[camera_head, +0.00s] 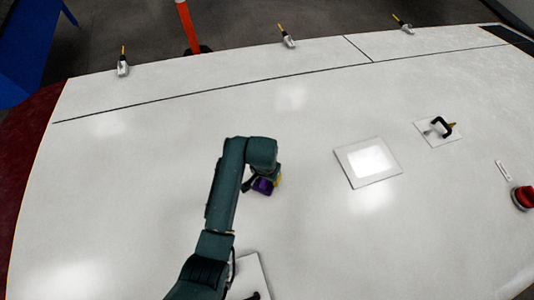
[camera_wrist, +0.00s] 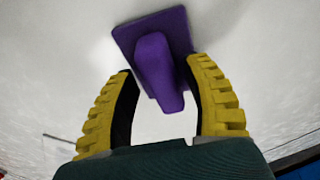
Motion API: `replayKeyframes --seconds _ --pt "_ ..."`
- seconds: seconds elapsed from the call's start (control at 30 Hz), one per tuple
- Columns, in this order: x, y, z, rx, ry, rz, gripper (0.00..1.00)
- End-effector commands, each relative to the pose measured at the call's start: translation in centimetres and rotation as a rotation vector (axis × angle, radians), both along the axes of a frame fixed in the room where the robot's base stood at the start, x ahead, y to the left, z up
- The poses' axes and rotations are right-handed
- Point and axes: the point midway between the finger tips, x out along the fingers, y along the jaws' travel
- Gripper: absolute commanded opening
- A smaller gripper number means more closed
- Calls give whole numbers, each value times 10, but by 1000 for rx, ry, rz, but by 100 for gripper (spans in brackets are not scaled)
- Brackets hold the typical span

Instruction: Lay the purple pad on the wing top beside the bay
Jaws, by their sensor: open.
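The purple pad (camera_wrist: 180,27) has a flat square base and a raised purple grip block. In the wrist view it appears to rest on the white wing top (camera_head: 150,190), with a soft shadow beside it. My gripper (camera_wrist: 160,68) is open, its yellow fingers on either side of the grip block, with a gap visible at least on the left. In the head view the pad (camera_head: 263,186) shows beneath my gripper, partly hidden by it. A bright square bay (camera_head: 368,162) with a pale frame lies to the right of the pad.
A white plate with a black handle (camera_head: 440,128) lies right of the bay. A red knob (camera_head: 523,197) stands at the right edge. Another pale panel (camera_head: 247,275) is partly behind my arm. Small metal fittings (camera_head: 287,40) line the far edge. The wing between pad and bay is clear.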

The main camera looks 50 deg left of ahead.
Motion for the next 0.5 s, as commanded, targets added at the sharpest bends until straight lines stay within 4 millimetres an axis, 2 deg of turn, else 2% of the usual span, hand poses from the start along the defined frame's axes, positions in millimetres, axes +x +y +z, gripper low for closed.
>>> replayKeyframes --seconds 0.3,0.5 --pt "0 0 1 0 0 0 57" --pt "-1 0 20 0 -1 0 57"
